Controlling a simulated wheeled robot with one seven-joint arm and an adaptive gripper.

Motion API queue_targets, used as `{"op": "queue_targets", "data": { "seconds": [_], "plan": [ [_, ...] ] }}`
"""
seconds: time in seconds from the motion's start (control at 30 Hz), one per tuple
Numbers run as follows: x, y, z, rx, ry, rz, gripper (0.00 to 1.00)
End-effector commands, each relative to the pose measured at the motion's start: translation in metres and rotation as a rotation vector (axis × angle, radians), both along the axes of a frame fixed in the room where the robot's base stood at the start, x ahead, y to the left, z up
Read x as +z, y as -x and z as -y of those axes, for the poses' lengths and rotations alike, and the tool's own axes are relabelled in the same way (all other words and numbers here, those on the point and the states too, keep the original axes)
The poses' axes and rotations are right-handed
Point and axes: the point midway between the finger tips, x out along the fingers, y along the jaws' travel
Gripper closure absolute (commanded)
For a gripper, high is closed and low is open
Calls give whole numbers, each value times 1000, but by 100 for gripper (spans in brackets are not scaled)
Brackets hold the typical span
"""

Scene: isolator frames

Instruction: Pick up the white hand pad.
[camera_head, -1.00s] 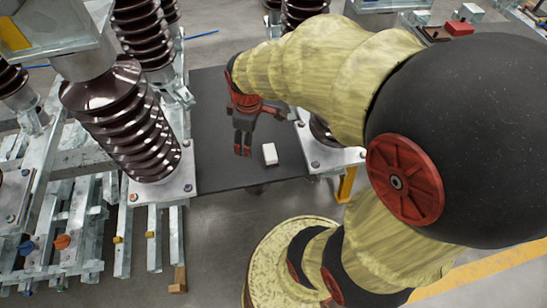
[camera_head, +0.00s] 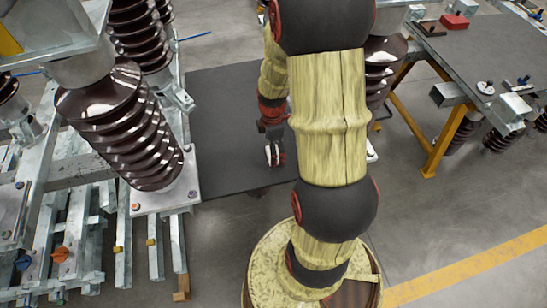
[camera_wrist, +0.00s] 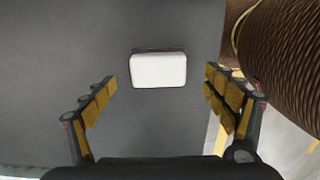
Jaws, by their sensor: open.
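The white hand pad (camera_wrist: 158,71) is a small white block with rounded corners and a dark edge along its far side. It lies on the dark grey table top (camera_wrist: 60,50). In the wrist view my gripper (camera_wrist: 160,82) is open, with one finger on each side of the pad and clear gaps to both. In the head view my gripper (camera_head: 274,154) points down at the pad (camera_head: 268,155), of which only a white sliver shows. I cannot tell the height of the fingertips above the table.
A ribbed brown insulator (camera_head: 125,125) on a metal plate stands left of the table. A second table (camera_head: 480,60) with a red block (camera_head: 454,22) stands at the right. The table top left of the pad is bare.

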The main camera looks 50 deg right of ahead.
Motion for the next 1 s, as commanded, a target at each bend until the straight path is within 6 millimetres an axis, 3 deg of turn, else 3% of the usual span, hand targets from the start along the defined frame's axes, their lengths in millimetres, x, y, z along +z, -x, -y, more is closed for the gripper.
{"op": "queue_targets", "data": {
  "seconds": [0.03,0.2,0.47,1.0],
  "plan": [
    [-12,-1,0,0,-1,-2,14],
    [-34,-2,0,0,-1,-2,14],
    [-35,-3,0,0,0,0,14],
    [-35,-3,0,0,0,0,44]
  ]
}}
